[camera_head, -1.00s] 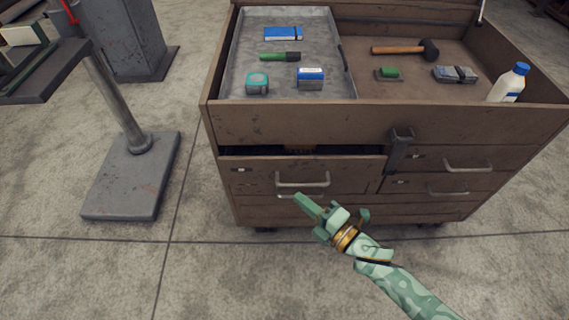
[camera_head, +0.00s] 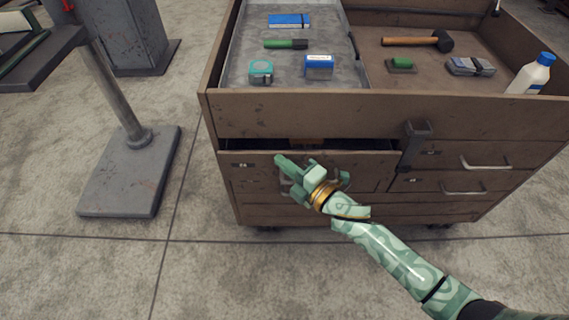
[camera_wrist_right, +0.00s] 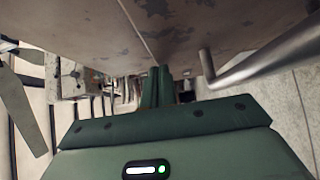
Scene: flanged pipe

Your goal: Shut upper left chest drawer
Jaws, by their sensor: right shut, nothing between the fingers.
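The brown tool chest (camera_head: 300,115) stands ahead with its top tray open to view. Its upper left drawer (camera_head: 350,172) is pulled out a little, with a dark gap above its front. The gripper and hand hide most of the drawer's handle. In the right wrist view the shut fingers (camera_wrist_right: 157,88) point at the brown drawer front, with a metal handle (camera_wrist_right: 262,62) to the right. My left gripper is not in view.
A dark latch (camera_head: 414,145) hangs on the chest front right of the drawer. The right drawers with handles (camera_head: 486,162) look shut. A hammer (camera_head: 420,41), a white bottle (camera_head: 532,75) and several small items lie on top. A grey stand (camera_head: 130,172) is at left.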

